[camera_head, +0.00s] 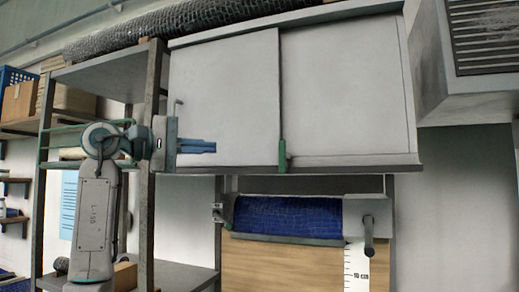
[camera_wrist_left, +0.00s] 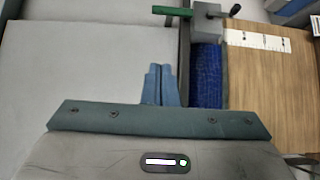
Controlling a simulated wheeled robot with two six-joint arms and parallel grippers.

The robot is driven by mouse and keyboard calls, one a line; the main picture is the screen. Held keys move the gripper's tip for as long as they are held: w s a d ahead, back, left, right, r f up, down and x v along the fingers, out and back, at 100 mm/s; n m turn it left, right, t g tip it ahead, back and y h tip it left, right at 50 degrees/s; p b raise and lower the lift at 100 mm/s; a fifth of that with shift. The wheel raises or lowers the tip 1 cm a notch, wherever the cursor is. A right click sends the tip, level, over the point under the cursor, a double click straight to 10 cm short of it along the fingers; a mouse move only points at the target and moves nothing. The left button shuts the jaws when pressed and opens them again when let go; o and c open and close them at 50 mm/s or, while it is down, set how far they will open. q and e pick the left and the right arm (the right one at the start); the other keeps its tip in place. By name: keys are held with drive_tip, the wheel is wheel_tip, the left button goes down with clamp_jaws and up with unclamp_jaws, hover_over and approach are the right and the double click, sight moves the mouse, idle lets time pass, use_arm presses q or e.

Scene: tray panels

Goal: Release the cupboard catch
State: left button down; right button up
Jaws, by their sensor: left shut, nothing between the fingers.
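The pale grey cupboard (camera_head: 345,85) has two flat door panels that meet at a vertical seam. A green catch (camera_head: 283,154) stands upright at the foot of that seam, on the bottom edge. My left gripper (camera_head: 214,146) is shut and empty in front of the left door, pointing right, short of the catch. Its blue fingers (camera_wrist_left: 161,72) lie together in the left wrist view, apart from the catch. My right gripper is in neither view.
A blue roll (camera_head: 285,216) with a crank (camera_head: 369,240) hangs below the cupboard, over a wooden board (camera_head: 290,262). A dark shelf post (camera_head: 150,200) stands left. A vented box (camera_head: 485,80) juts out at upper right. The door front between fingers and catch is clear.

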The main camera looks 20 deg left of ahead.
sight(285, 158)
use_arm(q)
drive_tip(key=p+x, duration=0.2)
drive_tip(key=x, duration=0.3)
drive_tip(key=p+x, duration=0.3)
drive_tip(key=x, duration=0.2)
drive_tip(key=shift+d+r, duration=0.1)
drive_tip(key=shift+r, duration=0.1)
drive_tip(key=shift+d+p, duration=0.65)
drive_tip(key=shift+d, duration=0.55)
drive_tip(key=shift+s+d+f, duration=0.1)
drive_tip(key=shift+s+d, duration=0.05)
drive_tip(key=shift+d, duration=0.45)
drive_tip(key=shift+d+f+p, duration=0.1)
drive_tip(key=shift+d+p, duration=0.1)
drive_tip(key=shift+p, duration=0.1)
drive_tip(key=shift+a, duration=0.1)
